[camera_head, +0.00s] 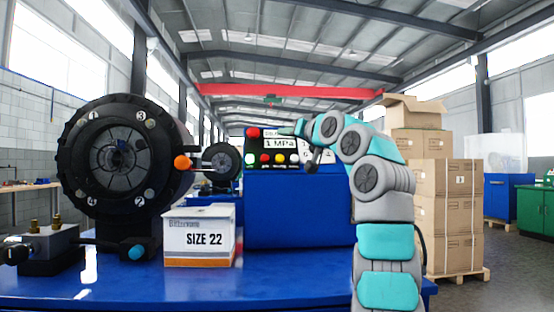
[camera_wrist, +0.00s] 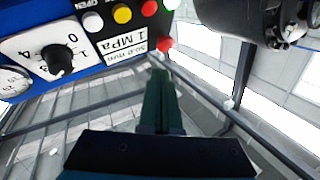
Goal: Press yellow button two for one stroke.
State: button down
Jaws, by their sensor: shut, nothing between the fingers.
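The yellow button (camera_head: 279,158) is in the row on the blue machine's black control panel (camera_head: 259,145), between a red and a white button. It also shows in the wrist view (camera_wrist: 122,13), near the top edge. No number for it is readable. I cannot tell the gap to the panel.
The panel also has a dial (camera_wrist: 60,60) and a "1 MPa" label (camera_wrist: 123,44). A round black crimper head (camera_head: 120,155) and a "SIZE 22" box (camera_head: 200,238) stand on the blue table (camera_head: 180,285). Stacked cartons (camera_head: 445,190) stand behind my arm.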

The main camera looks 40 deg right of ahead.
aim_at(280, 159)
jog(key=shift+w+f, duration=0.1)
jog(key=w+d+f+p, duration=0.1)
jog(key=w+d+f, duration=0.3)
jog(key=w, duration=0.2)
jog(key=shift+f, duration=0.4)
jog(key=shift+w, duration=0.1)
dwell(2.0)
jog(key=shift+w+d+f, duration=0.15)
jog(key=shift+w+f, duration=0.05)
jog(key=shift+w+d+f, duration=0.15)
jog(key=shift+w+f, duration=0.1)
jog(key=shift+w, duration=0.15)
dwell(1.0)
jog(key=shift+s, duration=0.1)
jog(key=shift+s+a+r, duration=0.35)
jog(key=shift+s+r, duration=0.15)
jog(key=shift+s, duration=0.05)
dwell(0.4)
